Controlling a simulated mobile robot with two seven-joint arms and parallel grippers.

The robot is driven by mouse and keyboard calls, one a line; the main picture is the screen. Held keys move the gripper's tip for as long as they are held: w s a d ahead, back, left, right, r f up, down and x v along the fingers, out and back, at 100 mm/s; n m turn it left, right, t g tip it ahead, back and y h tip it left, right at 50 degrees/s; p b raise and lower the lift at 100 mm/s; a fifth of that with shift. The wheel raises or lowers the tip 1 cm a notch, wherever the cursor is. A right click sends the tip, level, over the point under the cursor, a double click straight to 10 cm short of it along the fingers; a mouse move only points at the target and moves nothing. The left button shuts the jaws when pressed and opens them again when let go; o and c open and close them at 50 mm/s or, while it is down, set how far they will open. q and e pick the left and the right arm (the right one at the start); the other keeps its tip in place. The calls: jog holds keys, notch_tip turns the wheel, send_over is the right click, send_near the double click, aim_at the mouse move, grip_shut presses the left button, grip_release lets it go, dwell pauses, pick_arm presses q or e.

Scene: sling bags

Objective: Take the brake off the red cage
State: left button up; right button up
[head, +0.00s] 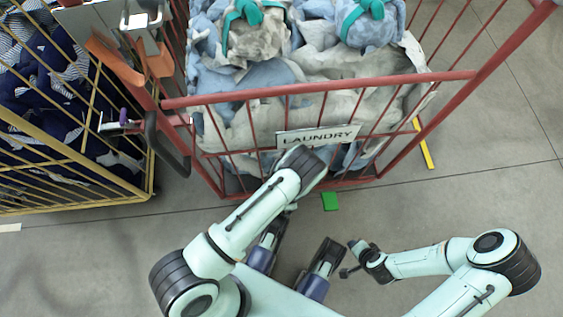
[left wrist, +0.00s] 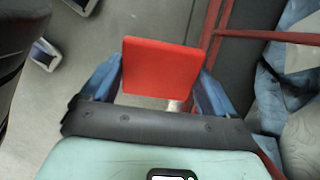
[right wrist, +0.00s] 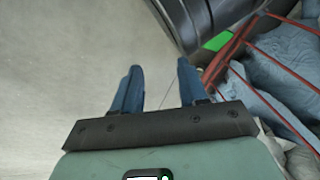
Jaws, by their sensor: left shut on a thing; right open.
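The red cage (head: 320,88) stands in front of me, full of pale blue and grey laundry, with a LAUNDRY sign (head: 318,136) on its near side. A flat red pedal (left wrist: 160,65) sits between the fingers of my left gripper (left wrist: 160,75), which is shut on it beside the cage's red bars. In the head view my left forearm hides this gripper and the red pedal. A green pedal (head: 330,201) is low at the cage's near edge; it also shows in the right wrist view (right wrist: 216,41). My right gripper (right wrist: 160,66) is open and empty, apart from the cage.
A yellow cage (head: 75,150) with dark blue laundry stands close on the left. A hooked black handle (head: 165,145) and orange-brown parts (head: 130,60) lie between the cages. A yellow bar (head: 424,147) is near the red cage's right side. The floor at right is clear.

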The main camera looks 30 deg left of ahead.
pick_arm(q)
jog(key=shift+w+d, duration=0.25)
jog(key=shift+d, duration=0.05)
jog(key=o, duration=1.3)
jog(key=shift+c, duration=0.2)
jog(key=shift+s+a, duration=0.1)
jog(key=shift+r, duration=0.1)
jog(key=p+v, duration=0.1)
jog(key=v, duration=0.2)
jog(key=shift+r, duration=0.2)
jog(key=p+v, duration=0.2)
jog(key=v, duration=0.8)
jog(key=shift+p, duration=0.3)
pick_arm(e)
jog(key=shift+g+y, duration=0.3)
jog(key=shift+g, duration=0.2)
jog(key=s+a+r, duration=0.1)
jog(key=s+r, duration=0.1)
jog(key=r, duration=0.1)
jog(key=s+a+r, duration=0.1)
jog(key=shift+a+r, duration=0.2)
jog(key=shift+a, duration=0.1)
pick_arm(q)
jog(key=shift+f, duration=0.1)
pick_arm(e)
jog(key=shift+s, duration=0.15)
